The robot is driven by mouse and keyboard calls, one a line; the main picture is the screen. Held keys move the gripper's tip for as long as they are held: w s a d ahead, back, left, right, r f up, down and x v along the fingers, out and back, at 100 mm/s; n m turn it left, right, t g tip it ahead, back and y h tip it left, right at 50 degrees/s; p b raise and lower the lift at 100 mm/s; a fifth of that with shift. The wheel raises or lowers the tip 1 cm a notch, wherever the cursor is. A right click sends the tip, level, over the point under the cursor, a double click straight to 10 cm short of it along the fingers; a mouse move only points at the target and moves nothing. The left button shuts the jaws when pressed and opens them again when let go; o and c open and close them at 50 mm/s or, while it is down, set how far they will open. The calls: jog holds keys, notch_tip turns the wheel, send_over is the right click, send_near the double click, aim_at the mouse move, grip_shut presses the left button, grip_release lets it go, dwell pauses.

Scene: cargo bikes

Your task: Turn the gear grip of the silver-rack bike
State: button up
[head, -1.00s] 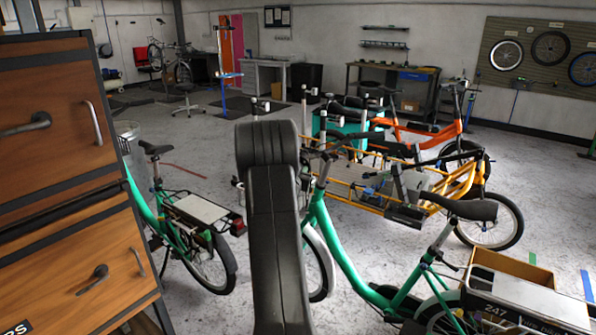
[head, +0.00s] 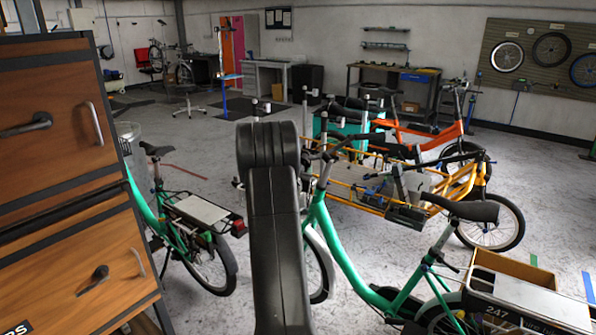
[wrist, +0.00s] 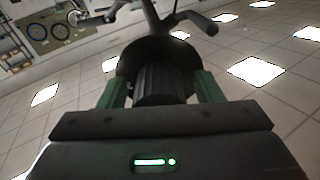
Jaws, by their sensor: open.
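In the head view, a green bike (head: 340,253) stands at the right, with a pale-topped rack box marked 247 (head: 525,300). Another green bike (head: 180,240) at the left has a flat silver-grey rack plate (head: 203,212). My dark arm stands in front of the right bike's handlebar area and hides my gripper in that view. In the wrist view, my gripper (wrist: 160,76) is open, with one green finger on each side of a dark ribbed grip (wrist: 158,84). I cannot tell whether the fingers touch it. A dark handlebar (wrist: 165,22) shows beyond.
A wooden drawer cabinet (head: 60,140) fills the left. Yellow (head: 375,195) and orange (head: 430,135) cargo bikes crowd the space behind the right bike. A workbench (head: 395,80) stands at the back wall. Open floor lies at the back left.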

jog(key=s+a+b, duration=0.2)
jog(key=s+b, duration=0.1)
jog(key=s, duration=1)
jog(key=shift+s+a+f, duration=0.25)
jog(key=shift+a, duration=0.15)
jog(key=w+d+p, duration=0.1)
jog(key=w, duration=0.3)
jog(key=w+d+p, duration=0.1)
jog(key=w, duration=0.4)
jog(key=w+p, duration=0.1)
jog(key=w, duration=0.3)
jog(key=shift+w+d+r, duration=0.25)
jog(key=shift+w+d, duration=0.05)
jog(key=shift+d, duration=0.1)
